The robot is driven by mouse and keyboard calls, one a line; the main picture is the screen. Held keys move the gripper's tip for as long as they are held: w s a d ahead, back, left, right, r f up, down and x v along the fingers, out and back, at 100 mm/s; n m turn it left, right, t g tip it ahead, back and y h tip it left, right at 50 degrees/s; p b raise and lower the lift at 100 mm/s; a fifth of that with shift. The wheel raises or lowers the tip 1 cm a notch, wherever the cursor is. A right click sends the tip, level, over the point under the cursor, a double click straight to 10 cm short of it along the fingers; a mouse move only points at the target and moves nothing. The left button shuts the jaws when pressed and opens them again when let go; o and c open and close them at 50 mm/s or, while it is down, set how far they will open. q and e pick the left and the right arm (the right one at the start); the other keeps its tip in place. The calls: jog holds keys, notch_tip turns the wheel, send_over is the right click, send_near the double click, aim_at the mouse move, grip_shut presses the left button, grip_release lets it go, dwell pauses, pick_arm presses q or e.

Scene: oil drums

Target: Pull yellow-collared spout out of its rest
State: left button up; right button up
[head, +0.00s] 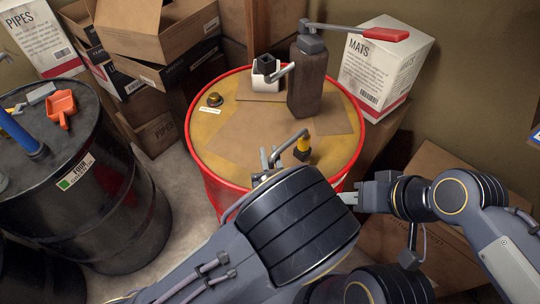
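The yellow-collared spout (302,145) is a bent grey tube with a yellow collar and a dark base. It stands near the front right of the yellow-brown top of the red-rimmed drum (223,135). My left gripper (268,158) is just left of the spout, near its tube's lower end; I cannot tell if they touch. My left forearm hides the gripper's rear and the drum's front edge. My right gripper (347,198) is at the drum's right front side, apart from the spout. I cannot make out a separate rest around the spout's base.
A brown pump with a red handle (386,35) stands on the drum, beside a white holder (265,79) with a black block. A dark bung (214,99) is at the left. A black drum (75,185) stands left; cardboard boxes (155,30) and a MATS box (384,65) are behind.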

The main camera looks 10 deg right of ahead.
pick_arm(q)
grip_shut()
jog(key=shift+c, duration=0.5)
grip_release()
grip_shut()
jog(key=shift+r, duration=0.1)
jog(key=shift+r+p, duration=0.95)
jog(key=shift+r, duration=0.6)
jog(key=shift+r+p, duration=0.45)
jog(key=shift+r, duration=0.2)
